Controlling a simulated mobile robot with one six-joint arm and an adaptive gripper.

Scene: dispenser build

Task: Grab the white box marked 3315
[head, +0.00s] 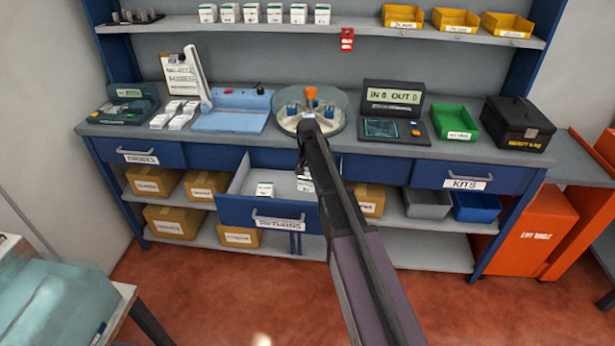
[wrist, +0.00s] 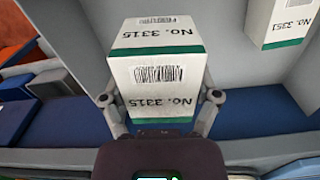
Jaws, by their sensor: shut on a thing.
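The white box marked 3315 (wrist: 157,75) has a green band and a barcode. In the wrist view it sits between the two fingers of my gripper (wrist: 161,102), which is shut on it. In the head view the box (head: 305,184) shows only in part beside my arm, at the right side of the open RETURNS drawer (head: 279,222). My arm hides most of the gripper there. I cannot tell whether the box still touches the drawer floor.
Another white box marked 3351 (wrist: 277,22) stands in the drawer; it shows at the left in the head view (head: 265,190). The counter above holds a round dispenser (head: 334,124), a display (head: 393,97) and a green bin (head: 455,123).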

